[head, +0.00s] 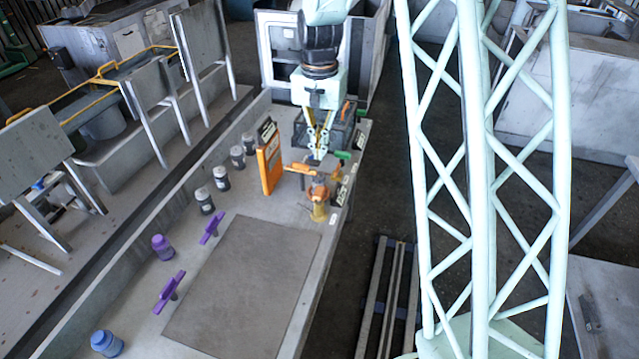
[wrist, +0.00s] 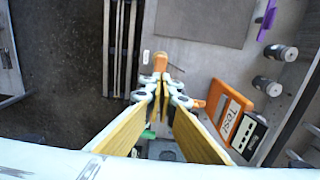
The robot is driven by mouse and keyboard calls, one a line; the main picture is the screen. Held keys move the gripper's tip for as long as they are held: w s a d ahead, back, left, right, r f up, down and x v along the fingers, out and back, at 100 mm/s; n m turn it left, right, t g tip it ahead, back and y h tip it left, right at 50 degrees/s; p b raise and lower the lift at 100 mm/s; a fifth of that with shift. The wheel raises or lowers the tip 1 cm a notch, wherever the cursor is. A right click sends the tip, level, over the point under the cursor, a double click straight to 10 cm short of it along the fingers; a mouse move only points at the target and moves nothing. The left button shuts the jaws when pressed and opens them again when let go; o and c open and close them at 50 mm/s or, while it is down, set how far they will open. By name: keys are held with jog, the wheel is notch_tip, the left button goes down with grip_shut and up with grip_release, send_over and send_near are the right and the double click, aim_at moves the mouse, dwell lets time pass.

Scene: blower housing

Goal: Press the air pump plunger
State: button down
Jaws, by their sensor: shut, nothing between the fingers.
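The air pump (head: 319,207) stands near the right edge of the bench in the head view, with a brass-coloured body and orange parts. An orange crossbar handle (head: 299,168) shows at its top. My gripper (head: 318,154) points down with its fingers shut and empty, just above the handle. I cannot tell whether the fingertips touch it. In the wrist view, orange pump parts (wrist: 160,61) show beyond my gripper (wrist: 162,84), and an orange handle end (wrist: 199,103) sticks out to the right. The fingers hide the middle of the handle.
An orange panel (head: 269,164), lettered in the wrist view (wrist: 230,117), stands left of the pump. Several dark canisters (head: 221,178) line the bench's left side. Purple handles (head: 171,291) and a blue jar (head: 106,343) are nearer. A grey mat (head: 243,290) lies clear.

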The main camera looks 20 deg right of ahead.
aim_at(320, 192)
jog(key=shift+w+d+f, duration=0.1)
jog(key=shift+w+f, duration=0.05)
jog(key=shift+f, duration=0.1)
jog(key=shift+f, duration=0.1)
dwell(0.3)
jog(key=shift+f, duration=6.85)
jog(key=shift+f+b, duration=1.25)
jog(key=shift+f, duration=0.5)
jog(key=shift+r, duration=0.15)
notch_tip(320, 192, up, 14)
jog(key=p, duration=0.2)
